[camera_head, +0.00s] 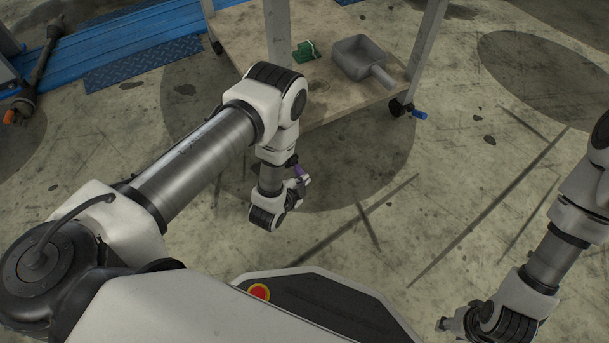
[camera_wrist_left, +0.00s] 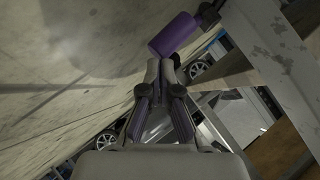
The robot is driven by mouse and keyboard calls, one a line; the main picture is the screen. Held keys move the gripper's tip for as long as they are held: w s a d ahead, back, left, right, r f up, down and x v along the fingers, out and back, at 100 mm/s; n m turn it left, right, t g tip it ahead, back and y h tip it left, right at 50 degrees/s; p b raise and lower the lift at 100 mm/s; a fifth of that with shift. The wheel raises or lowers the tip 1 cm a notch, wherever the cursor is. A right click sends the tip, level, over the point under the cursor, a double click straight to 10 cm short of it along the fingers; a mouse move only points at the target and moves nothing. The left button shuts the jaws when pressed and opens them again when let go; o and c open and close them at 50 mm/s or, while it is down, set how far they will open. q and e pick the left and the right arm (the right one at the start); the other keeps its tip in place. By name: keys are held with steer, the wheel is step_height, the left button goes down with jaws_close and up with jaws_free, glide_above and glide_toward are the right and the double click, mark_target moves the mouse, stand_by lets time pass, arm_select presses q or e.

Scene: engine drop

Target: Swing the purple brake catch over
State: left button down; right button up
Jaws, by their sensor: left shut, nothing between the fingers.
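The purple brake catch (camera_wrist_left: 174,36) is a short cylinder on a dark bracket at the cart's underside, just beyond my left fingertips in the left wrist view. A small part of the catch (camera_head: 299,170) shows in the head view, at the cart's near corner beside my left wrist. My left gripper (camera_wrist_left: 161,65) is shut and empty, its tips close under the catch; I cannot tell if they touch it. It also shows in the head view (camera_head: 304,181). My right gripper (camera_head: 442,323) is low at the right, away from the cart; its fingers are too small to read.
The wheeled cart (camera_head: 340,112) has a worn board, metal posts and a caster with a blue catch (camera_head: 418,115). A grey scoop (camera_head: 360,58) and a green part (camera_head: 304,52) lie on it. Blue ramps (camera_head: 145,62) stand behind left. Floor at right is open.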

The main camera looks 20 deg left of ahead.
arm_select(q)
steer(key=shift+s+d+f+m+t+y, duration=0.15)
steer(key=shift+f+m+t+y, duration=0.2)
steer(key=shift+f, duration=1.4)
